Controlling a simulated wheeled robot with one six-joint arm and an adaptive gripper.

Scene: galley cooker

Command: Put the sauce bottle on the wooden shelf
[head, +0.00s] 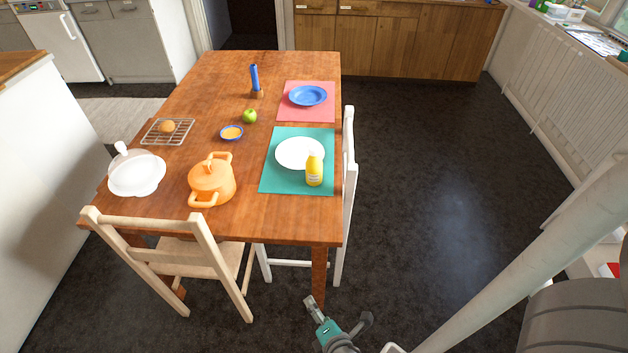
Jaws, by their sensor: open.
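The sauce bottle, a yellow bottle (314,171) with a pale label, stands upright on the teal placemat (270,172). It is beside the near right edge of a white plate (298,152). My gripper (339,311) is low at the bottom of the head view, in front of the table's near right leg. Its fingers are spread apart and nothing shows between them. It is well apart from the bottle. I cannot make out a wooden shelf in this view.
The wooden table (215,87) also holds an orange pot (211,180), a white lidded dish (136,175), a wire rack and a blue plate (308,96). Chairs stand at the near side (165,255) and right side (348,190). Dark floor right of the table is clear.

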